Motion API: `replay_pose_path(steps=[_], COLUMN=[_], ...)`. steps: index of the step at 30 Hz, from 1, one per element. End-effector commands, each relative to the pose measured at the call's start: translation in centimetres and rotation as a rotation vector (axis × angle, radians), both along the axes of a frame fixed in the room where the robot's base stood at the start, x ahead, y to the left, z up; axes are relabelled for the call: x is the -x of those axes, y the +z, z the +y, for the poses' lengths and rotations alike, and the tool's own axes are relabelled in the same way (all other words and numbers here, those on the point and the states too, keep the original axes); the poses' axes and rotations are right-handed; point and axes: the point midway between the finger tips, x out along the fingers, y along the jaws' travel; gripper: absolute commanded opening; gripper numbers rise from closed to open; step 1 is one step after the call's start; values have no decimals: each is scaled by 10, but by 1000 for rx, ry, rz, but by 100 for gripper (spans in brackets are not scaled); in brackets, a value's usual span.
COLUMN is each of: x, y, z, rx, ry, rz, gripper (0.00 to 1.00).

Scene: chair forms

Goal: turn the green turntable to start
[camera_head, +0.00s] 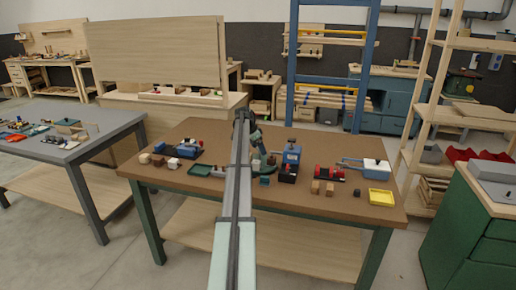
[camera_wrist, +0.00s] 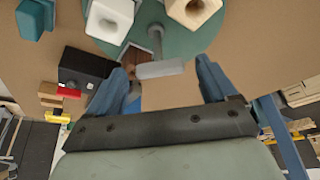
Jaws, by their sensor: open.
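The green turntable (camera_head: 266,170) stands near the middle of the brown table, partly hidden by my arm in the head view. In the wrist view its round green disc (camera_wrist: 188,45) lies at the top centre. It bears a white block with a hole (camera_wrist: 108,17) and a beige block with a hole (camera_wrist: 192,9). A grey bar-shaped handle (camera_wrist: 160,69) sticks out from the disc's near edge. My gripper (camera_wrist: 161,67) is open, its two blue fingers apart, with the handle showing between the fingertips. Contact cannot be told. In the head view my gripper (camera_head: 256,143) is small and unclear.
A black block (camera_wrist: 85,70) lies left of my fingers in the wrist view. On the brown table (camera_head: 180,135) a blue device (camera_head: 291,153) stands right of the turntable, a green tray (camera_head: 200,170) left, a yellow tray (camera_head: 381,197) at the right front.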

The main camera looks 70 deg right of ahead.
Motion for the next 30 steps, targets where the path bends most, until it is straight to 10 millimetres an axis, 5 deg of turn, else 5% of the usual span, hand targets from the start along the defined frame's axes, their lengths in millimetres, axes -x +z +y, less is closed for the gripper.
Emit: replay_pose_path(steps=[5, 30], x=[0, 0], y=[0, 0], z=[0, 0], rx=[0, 1], ry=[0, 0], rz=[0, -1], gripper=[85, 6])
